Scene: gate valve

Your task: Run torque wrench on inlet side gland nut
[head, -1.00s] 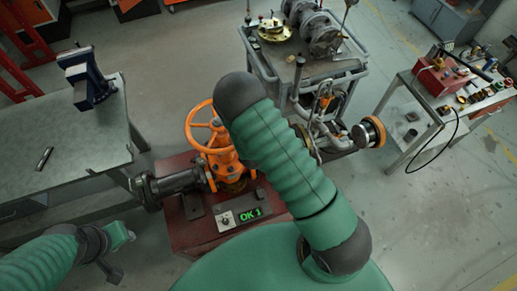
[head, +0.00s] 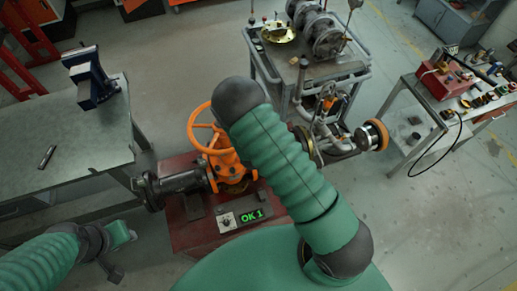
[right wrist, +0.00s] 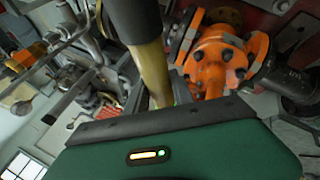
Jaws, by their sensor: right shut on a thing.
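The orange gate valve (head: 225,165) stands on a red base (head: 190,232), with its handwheel (head: 207,127) on top. In the right wrist view its orange bolted body (right wrist: 215,60) is at upper right. A brass-coloured rod with a dark upper part, which looks like the torque wrench (right wrist: 152,72), runs up from my right gripper (right wrist: 158,108). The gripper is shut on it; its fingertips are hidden. Whether the tool touches a gland nut cannot be told. My right arm hides that hand in the head view. My left gripper (head: 118,240) is at lower left, its jaws unclear.
A grey workbench (head: 70,165) with a blue vice (head: 88,78) is on the left. A cart (head: 325,70) with metal parts stands behind, and a tool table (head: 425,110) is on the right. Floor at lower right is clear.

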